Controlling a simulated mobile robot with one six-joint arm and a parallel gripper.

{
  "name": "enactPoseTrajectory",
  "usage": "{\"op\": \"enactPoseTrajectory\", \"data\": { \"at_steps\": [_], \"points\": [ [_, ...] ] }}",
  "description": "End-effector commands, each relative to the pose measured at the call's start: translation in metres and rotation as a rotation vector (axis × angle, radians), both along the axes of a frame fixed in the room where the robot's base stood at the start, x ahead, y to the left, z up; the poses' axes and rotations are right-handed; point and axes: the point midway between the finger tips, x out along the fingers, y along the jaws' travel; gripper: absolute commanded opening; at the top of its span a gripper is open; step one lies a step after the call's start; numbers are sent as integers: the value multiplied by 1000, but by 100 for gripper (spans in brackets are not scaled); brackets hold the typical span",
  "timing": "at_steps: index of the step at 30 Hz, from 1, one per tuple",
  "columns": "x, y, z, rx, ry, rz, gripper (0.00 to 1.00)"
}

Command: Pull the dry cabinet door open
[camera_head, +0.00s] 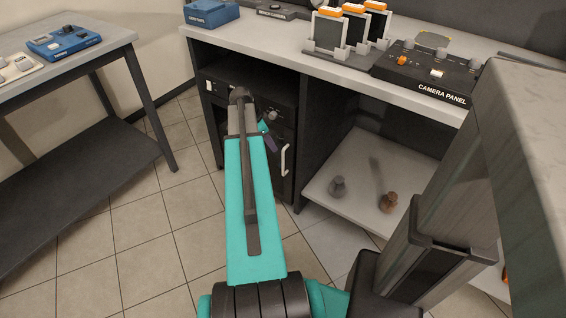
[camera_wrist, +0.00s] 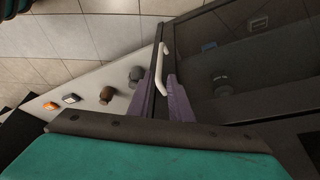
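The dry cabinet (camera_head: 285,103) is a black box under the counter, largely hidden behind my arm. Its door has a dark glass pane (camera_wrist: 245,85) in the wrist view and looks closed. A white bar handle (camera_head: 284,160) stands upright near the door's right edge; it also shows in the wrist view (camera_wrist: 160,66). My gripper (camera_wrist: 160,84) has purple fingers, spread apart. In the wrist view the handle's near end appears between the fingertips; contact is not visible. In the head view my gripper (camera_head: 268,138) is partly hidden by my arm, just left of the handle.
Right of the cabinet, an open white shelf (camera_head: 335,200) holds a grey knob-like object (camera_head: 338,186) and a copper one (camera_head: 388,202). The counter above holds a camera panel (camera_head: 425,75).

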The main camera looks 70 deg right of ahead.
Motion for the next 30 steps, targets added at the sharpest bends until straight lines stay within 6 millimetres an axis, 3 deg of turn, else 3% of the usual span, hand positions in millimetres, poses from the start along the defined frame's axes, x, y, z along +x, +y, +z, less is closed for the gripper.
{"op": "enactPoseTrajectory", "data": {
  "at_steps": [8,30],
  "points": [
    [-8,-6,-25,1,1,-1,19],
    [-36,-31,-116,0,0,1,19]
  ]
}}
